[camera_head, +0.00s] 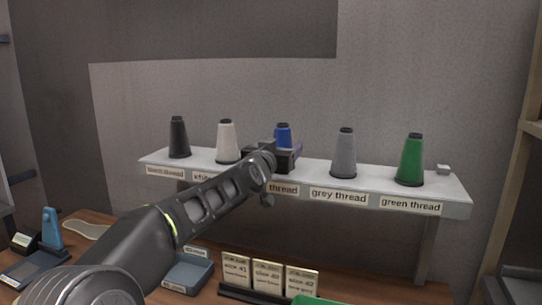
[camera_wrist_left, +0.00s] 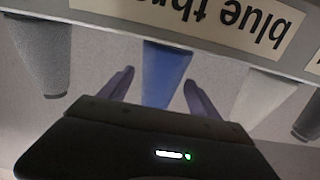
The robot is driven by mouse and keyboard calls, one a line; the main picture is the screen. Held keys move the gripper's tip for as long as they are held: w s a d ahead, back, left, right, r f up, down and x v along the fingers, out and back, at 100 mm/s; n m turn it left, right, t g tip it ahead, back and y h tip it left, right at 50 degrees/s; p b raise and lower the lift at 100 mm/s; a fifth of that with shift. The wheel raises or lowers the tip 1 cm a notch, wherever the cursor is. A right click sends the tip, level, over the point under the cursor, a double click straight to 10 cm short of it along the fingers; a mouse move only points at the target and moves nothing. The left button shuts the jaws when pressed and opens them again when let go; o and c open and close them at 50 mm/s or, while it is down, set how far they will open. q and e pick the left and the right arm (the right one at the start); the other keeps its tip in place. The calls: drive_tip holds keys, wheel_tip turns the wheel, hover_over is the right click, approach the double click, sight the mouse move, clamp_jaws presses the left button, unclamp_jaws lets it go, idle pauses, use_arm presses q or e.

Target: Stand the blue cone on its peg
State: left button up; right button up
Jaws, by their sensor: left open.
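The blue cone (camera_head: 283,132) stands upright on the white shelf (camera_head: 455,195), between the white cone and the grey cone. My left gripper (camera_head: 276,156) is in front of it and hides its lower part. In the left wrist view, which is upside down, the blue cone (camera_wrist_left: 165,75) stands behind the blue thread label (camera_wrist_left: 215,20). The open fingers of my left gripper (camera_wrist_left: 158,84) are on either side of it, with a gap showing at each side. Its peg is hidden. My right gripper is not in view.
A black cone (camera_head: 178,138) and white cone (camera_head: 227,142) stand to the left. A grey cone (camera_head: 345,154) and green cone (camera_head: 411,160) stand to the right. Below, the bench (camera_head: 205,291) holds small cards (camera_head: 267,274) and a blue-grey tray (camera_head: 188,271).

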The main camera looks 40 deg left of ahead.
use_arm(q)
drive_tip(key=b+v, duration=0.1)
drive_tip(key=v, duration=1)
drive_tip(key=shift+s+b, duration=0.2)
drive_tip(key=shift+b, duration=0.1)
drive_tip(key=shift+d+f, duration=0.1)
drive_tip(key=shift+f, duration=0.05)
